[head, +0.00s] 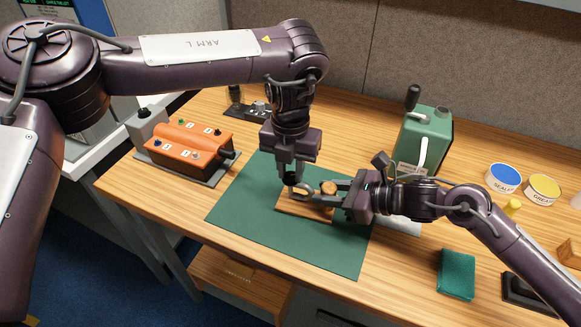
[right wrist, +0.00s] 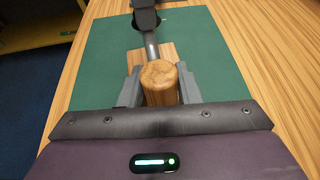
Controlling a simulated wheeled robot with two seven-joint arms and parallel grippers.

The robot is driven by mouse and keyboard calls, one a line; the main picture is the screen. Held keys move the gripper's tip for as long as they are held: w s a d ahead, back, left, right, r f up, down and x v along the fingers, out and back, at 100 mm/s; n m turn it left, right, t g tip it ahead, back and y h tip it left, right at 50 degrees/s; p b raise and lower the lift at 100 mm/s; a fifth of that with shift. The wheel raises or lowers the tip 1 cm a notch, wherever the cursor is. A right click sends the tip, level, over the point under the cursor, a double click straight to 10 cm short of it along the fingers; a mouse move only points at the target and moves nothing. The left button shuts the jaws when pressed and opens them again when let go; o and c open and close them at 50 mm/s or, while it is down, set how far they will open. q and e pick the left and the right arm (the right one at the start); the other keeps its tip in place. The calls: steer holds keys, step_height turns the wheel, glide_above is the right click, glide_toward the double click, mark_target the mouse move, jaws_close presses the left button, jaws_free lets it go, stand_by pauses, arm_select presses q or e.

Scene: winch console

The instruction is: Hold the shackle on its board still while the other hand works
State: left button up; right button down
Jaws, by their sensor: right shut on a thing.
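A wooden board (head: 290,207) lies on the green mat (head: 250,215). A round-topped wooden post (head: 328,187) stands on it and also shows in the right wrist view (right wrist: 160,82). My right gripper (head: 325,194) comes in from the right, with its fingers on both sides of the post, shut on it. A grey metal loop, apparently the shackle (head: 301,194), is left of the post, partly hidden. My left gripper (head: 293,180) points down over the board beside this loop. Its fingertips are small and overlapped, so I cannot tell whether it is open.
An orange box with terminals (head: 185,146) stands left of the mat. A green can (head: 425,140) stands behind at the right. Blue (head: 503,177) and yellow (head: 543,188) tins and a green sponge (head: 456,274) are farther right. The mat's front left part is clear.

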arm_select(q)
steer(key=m, duration=0.6)
jaws_close()
steer(key=m, duration=0.6)
steer(key=m, duration=0.5)
steer(key=shift+m, duration=0.4)
